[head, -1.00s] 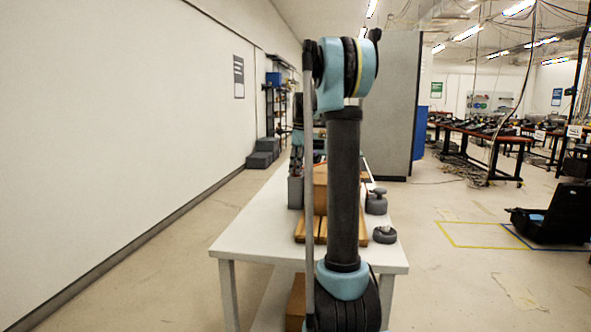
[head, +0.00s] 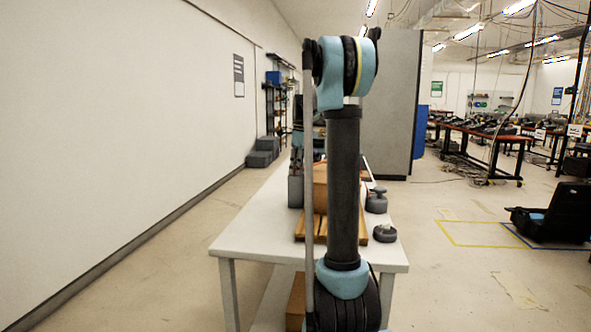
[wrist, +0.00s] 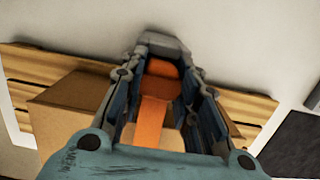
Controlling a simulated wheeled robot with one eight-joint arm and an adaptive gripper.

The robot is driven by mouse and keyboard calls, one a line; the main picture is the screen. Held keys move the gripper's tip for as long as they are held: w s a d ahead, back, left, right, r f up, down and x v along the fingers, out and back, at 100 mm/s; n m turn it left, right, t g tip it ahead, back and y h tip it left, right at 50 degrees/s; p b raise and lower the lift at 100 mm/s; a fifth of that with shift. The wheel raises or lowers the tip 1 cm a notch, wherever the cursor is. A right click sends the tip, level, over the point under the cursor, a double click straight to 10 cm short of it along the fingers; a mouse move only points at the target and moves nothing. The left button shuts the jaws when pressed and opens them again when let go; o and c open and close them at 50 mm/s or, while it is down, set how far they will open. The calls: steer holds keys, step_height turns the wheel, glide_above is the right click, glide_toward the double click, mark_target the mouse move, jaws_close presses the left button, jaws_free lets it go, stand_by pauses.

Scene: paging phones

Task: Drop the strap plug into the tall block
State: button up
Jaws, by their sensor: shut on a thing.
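An orange strap-like piece (wrist: 152,120), which I take for the strap plug, lies between the fingers of my gripper (wrist: 163,66) in the wrist view. The gripper is shut on it. A grey shape lies at the far end of the fingers; I cannot tell whether it is fingertip or something beyond. In the head view an upright grey block (head: 295,191) stands on the table, left of my arm; it may be the tall block.
The white table (head: 250,225) has bare room at its front left. A brown box (head: 320,186) and wooden slats (head: 308,228) lie partly behind my arm. A grey weight-like object (head: 376,202) and a round grey object (head: 385,233) stand near the right edge.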

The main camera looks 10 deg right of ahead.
steer(key=o, duration=0.8)
steer(key=shift+s+d+r, duration=0.1)
steer(key=shift+d+r, duration=0.1)
steer(key=shift+r, duration=1.6)
steer(key=shift+s+d+r, duration=0.1)
steer(key=shift+d+r, duration=0.15)
steer(key=shift+r, duration=1.55)
steer(key=shift+d+r, duration=0.2)
steer(key=shift+r, duration=1.6)
